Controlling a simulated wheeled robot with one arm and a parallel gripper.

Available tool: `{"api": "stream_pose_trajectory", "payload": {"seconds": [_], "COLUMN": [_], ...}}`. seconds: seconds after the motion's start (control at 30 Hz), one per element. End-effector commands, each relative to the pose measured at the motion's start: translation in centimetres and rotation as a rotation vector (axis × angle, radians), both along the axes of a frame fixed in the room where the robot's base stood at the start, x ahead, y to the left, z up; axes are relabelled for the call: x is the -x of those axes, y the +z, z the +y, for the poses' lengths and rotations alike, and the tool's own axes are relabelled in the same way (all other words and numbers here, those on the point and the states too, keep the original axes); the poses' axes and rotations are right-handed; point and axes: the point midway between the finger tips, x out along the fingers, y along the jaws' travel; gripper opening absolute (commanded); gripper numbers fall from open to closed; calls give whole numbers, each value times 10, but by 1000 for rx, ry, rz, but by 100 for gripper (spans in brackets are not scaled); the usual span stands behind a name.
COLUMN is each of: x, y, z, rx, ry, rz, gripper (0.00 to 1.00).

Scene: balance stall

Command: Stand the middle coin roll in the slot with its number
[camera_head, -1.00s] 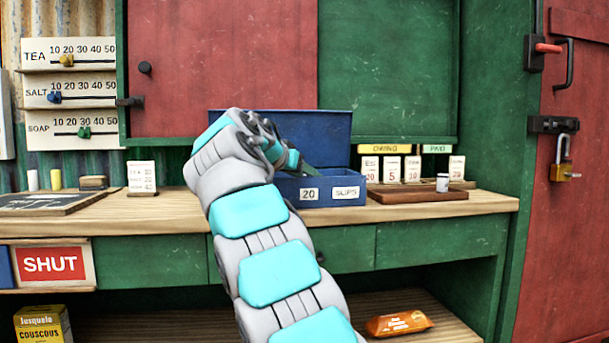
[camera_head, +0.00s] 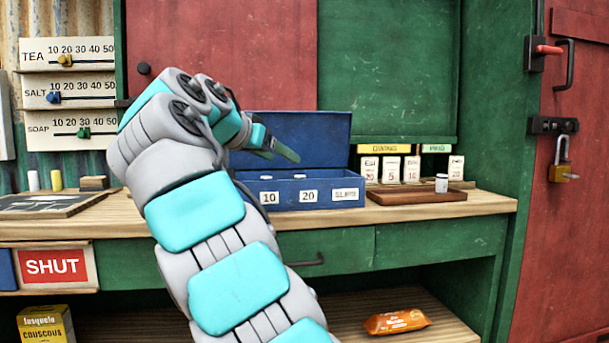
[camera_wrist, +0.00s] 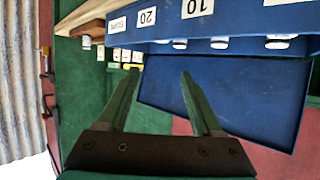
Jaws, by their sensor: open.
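The blue cash box (camera_head: 240,203) stands open on the counter, with labels 10, 20 and SLIPS showing on its front. White roll tops show inside it, one behind the 10 label (camera_head: 266,178) and one behind the 20 label (camera_head: 299,177). The wrist view, upside down, shows three roll ends in the box, including one at the right (camera_wrist: 282,41). Their numbers cannot be read. Another white roll (camera_head: 441,183) stands on the wooden tray (camera_head: 415,197), right of the box. My gripper (camera_head: 285,155) is open and empty above the box, before its raised lid (camera_head: 318,135).
Number cards (camera_head: 391,169) stand behind the tray under the yellow and green signs. A slate (camera_head: 45,203) lies at the counter's left. An orange packet (camera_head: 397,322) lies on the lower shelf. My arm covers the counter left of the box.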

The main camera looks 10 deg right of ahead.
Motion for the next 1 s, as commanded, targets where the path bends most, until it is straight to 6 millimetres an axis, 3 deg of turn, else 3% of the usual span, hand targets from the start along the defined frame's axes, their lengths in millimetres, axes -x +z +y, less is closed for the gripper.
{"api": "stream_pose_trajectory", "payload": {"seconds": [0.33, 0.53, 0.77, 1.0], "x": [3, 10, 35, 90], "y": [0, -18, -66, -142], "z": [-1, -28, -75, -123], "rx": [5, 45, 73, 31], "ry": [-1, -4, 12, 74], "rz": [11, 128, 348, 608], "gripper": [66, 66, 66, 66]}}
